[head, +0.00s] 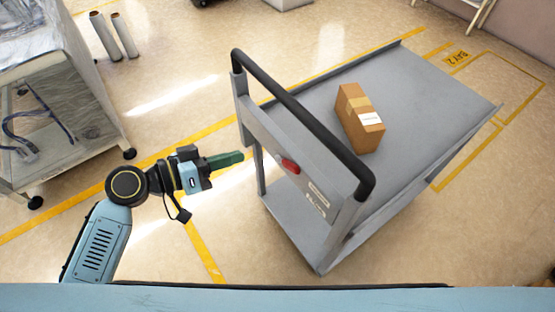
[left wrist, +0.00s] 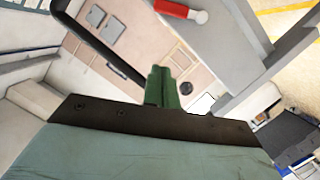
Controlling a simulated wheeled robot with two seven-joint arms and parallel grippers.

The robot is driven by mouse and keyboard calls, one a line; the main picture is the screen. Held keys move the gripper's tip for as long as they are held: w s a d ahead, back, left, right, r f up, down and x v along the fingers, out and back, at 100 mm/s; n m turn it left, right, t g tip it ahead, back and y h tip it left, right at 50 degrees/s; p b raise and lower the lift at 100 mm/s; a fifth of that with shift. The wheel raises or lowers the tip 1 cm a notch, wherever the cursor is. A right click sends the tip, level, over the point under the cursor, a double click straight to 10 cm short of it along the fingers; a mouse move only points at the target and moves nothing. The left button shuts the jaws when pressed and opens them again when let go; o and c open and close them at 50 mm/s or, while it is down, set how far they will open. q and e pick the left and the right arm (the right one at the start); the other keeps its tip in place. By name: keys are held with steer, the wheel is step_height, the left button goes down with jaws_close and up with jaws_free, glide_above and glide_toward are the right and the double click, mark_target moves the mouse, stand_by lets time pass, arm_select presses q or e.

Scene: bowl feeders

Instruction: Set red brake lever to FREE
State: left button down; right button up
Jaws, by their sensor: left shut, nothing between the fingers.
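The red brake lever (head: 290,166) is on the grey crossplate below the black handle of the cart (head: 440,75). It also shows at the top of the left wrist view (left wrist: 172,8), beside a pale round knob. Two small labels (head: 318,190) are on the plate to the right of the lever. My left gripper (head: 241,157), with green fingers, is to the left of the cart's near side, apart from the lever. Its fingers are together and empty, and they also show in the left wrist view (left wrist: 162,70). My right gripper is not in view.
A cardboard box (head: 352,110) lies on the cart's deck. The black push handle (head: 300,115) arches above the lever plate. A wrapped shelf cart (head: 60,150) stands at the left. Open floor with yellow lines lies between the carts.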

arm_select(q)
steer(key=shift+f, duration=0.1)
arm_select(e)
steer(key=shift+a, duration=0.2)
arm_select(q)
glide_above(292, 160)
steer(key=a, duration=0.4)
step_height(292, 160, down, 2)
steer(key=f, duration=0.1)
steer(key=s+f, duration=0.1)
steer(key=f, duration=0.1)
steer(key=shift+s+d+f, duration=0.2)
steer(key=shift+s+d, duration=0.05)
steer(key=shift+d, duration=0.05)
steer(key=shift+f, duration=0.1)
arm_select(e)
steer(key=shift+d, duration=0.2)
arm_select(q)
steer(key=shift+s+d+f+m+b, duration=0.2)
steer(key=shift+m+b, duration=0.1)
steer(key=shift+b, duration=0.1)
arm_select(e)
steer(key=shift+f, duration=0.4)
